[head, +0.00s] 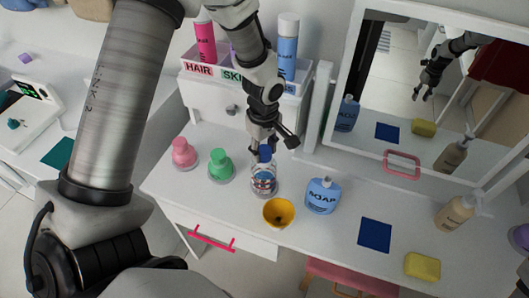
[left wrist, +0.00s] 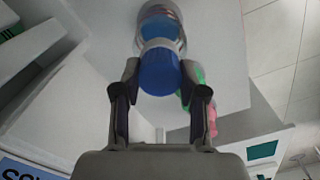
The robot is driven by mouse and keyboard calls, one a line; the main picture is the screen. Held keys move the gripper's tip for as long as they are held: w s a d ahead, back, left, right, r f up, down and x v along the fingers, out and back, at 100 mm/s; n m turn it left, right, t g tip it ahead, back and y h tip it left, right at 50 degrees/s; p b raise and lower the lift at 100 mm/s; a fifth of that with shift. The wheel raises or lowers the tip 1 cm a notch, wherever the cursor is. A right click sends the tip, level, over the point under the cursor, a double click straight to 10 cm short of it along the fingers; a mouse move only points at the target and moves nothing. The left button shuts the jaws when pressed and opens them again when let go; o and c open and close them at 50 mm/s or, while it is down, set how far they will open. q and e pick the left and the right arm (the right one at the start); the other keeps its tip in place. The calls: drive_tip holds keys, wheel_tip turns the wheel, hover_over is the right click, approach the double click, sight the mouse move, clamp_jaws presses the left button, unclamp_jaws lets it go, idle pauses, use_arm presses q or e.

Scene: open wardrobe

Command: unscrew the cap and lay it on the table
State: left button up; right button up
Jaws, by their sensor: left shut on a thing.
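A clear bottle (head: 264,184) with a red and blue label stands upright on the white table (head: 330,238). Its blue cap (head: 265,153) is at the top of the bottle, and in the left wrist view the cap (left wrist: 159,68) sits between the fingertips. My left gripper (head: 266,147) comes down from above and is shut on the cap. In the left wrist view the gripper (left wrist: 158,84) has a finger on each side of the cap. I cannot tell whether the cap is loose on the bottle. My right gripper is not in view.
A yellow bowl (head: 278,213) and a blue soap bottle (head: 323,196) stand close to the bottle. Green (head: 220,165) and pink (head: 184,153) bottles stand to its left. A mirror (head: 415,110) stands behind. A blue square (head: 375,235) and yellow sponge (head: 422,266) lie at right.

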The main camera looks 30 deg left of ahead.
use_arm(q)
drive_tip(key=shift+f+n+b, duration=0.15)
drive_tip(key=shift+n+b, duration=0.25)
drive_tip(key=shift+n, duration=0.1)
drive_tip(key=shift+n+b, duration=0.55)
drive_tip(key=shift+n, duration=0.25)
drive_tip(key=n+b, duration=0.3)
drive_tip(key=n, duration=0.2)
drive_tip(key=shift+n, duration=0.4)
drive_tip(key=n+b, duration=0.2)
drive_tip(key=n, duration=0.2)
drive_tip(key=shift+n, duration=0.3)
drive_tip(key=n+b, duration=0.1)
drive_tip(key=n, duration=0.1)
drive_tip(key=shift+n, duration=1.1)
drive_tip(key=o, duration=1.3)
drive_tip(key=shift+r, duration=0.2)
drive_tip(key=shift+c, duration=0.4)
